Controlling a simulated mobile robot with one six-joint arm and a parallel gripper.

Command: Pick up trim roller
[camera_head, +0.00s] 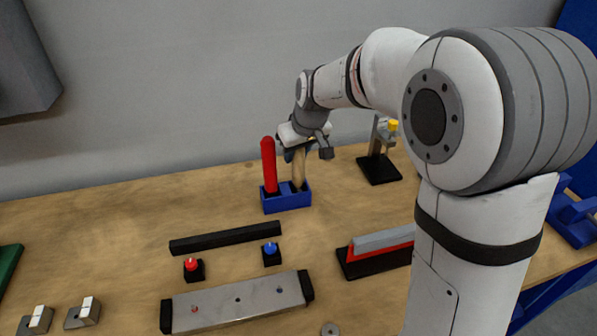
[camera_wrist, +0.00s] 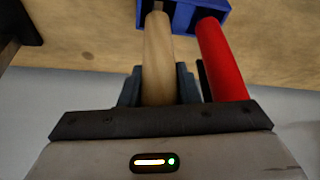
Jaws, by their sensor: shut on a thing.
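The trim roller appears to be the tool with a pale wooden handle (camera_head: 298,172), upright in the right slot of a blue holder (camera_head: 287,203). Its lower end is hidden in the holder. My gripper (camera_head: 299,151) comes from above and is shut on the upper part of this handle. In the wrist view the wooden handle (camera_wrist: 157,50) lies between the dark fingers of my gripper (camera_wrist: 159,84), and its far end meets the blue holder (camera_wrist: 183,14).
A red-handled tool (camera_head: 269,163) stands close beside in the same holder; it also shows in the wrist view (camera_wrist: 222,58). A black stand with a yellow-topped part (camera_head: 380,168) is to the right. A black bar (camera_head: 225,239) and red and blue buttons lie in front.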

